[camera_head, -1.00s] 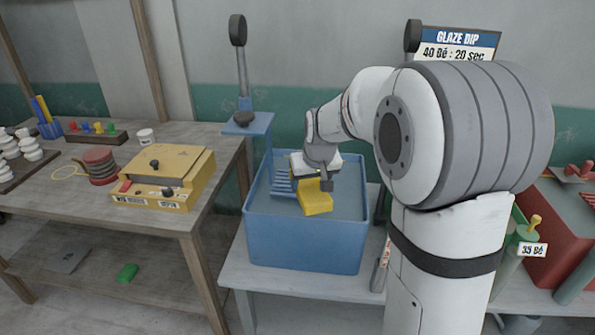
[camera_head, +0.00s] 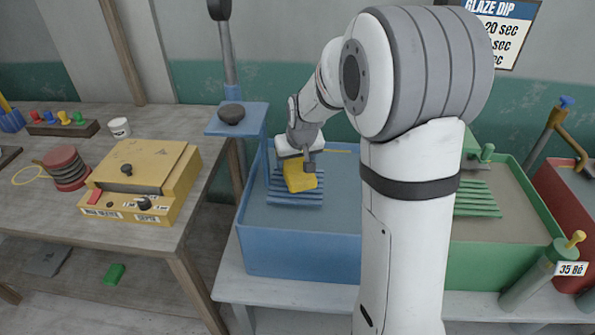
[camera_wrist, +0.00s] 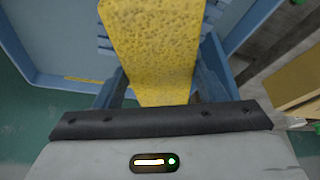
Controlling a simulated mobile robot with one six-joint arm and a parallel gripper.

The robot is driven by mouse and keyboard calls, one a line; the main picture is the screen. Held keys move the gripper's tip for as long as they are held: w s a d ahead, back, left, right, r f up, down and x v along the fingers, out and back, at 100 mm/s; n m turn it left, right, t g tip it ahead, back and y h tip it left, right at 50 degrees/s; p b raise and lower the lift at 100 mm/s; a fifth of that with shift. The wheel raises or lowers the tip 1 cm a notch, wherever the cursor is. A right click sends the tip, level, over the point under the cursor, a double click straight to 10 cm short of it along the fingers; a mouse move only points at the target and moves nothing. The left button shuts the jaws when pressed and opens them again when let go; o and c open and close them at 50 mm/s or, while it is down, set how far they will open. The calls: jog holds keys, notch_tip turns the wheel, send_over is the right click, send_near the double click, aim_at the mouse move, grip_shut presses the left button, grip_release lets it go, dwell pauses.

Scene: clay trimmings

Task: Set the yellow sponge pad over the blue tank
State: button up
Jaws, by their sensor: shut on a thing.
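The yellow sponge pad (camera_head: 300,178) is held in my gripper (camera_head: 305,168), over the blue tank (camera_head: 300,255). In the head view it overlaps the blue slatted rack inside the tank; I cannot tell if it touches the rack. In the wrist view the sponge pad (camera_wrist: 152,45) stretches away from the gripper (camera_wrist: 155,98), with blue tank walls around it. My gripper is shut on the sponge. My arm covers the right side of the blue tank in the head view.
A green tank (camera_head: 490,250) with green slats stands to the right, with a red tank (camera_head: 578,190) beyond. A blue post with a small shelf (camera_head: 236,126) rises at the tank's back left. A yellow box (camera_head: 142,178) sits on the wooden table at left.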

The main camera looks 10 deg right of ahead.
aim_at(298, 166)
jog(key=shift+s+d+f, duration=0.1)
jog(key=shift+d+f, duration=0.05)
jog(key=shift+f, duration=2)
jog(key=o, duration=0.6)
jog(key=shift+f, duration=0.2)
jog(key=shift+c, duration=0.2)
jog(key=o, duration=0.5)
jog(key=shift+r, duration=0.1)
jog(key=shift+c, duration=0.2)
jog(key=shift+s+r, duration=0.1)
jog(key=shift+r, duration=0.45)
jog(key=v, duration=1.1)
jog(key=shift+s, duration=0.15)
jog(key=s+g, duration=0.1)
jog(key=s, duration=2.2)
jog(key=shift+s+d+r+m+g, duration=0.25)
jog(key=shift+s+d+m+g, duration=0.1)
jog(key=shift+d+m, duration=0.1)
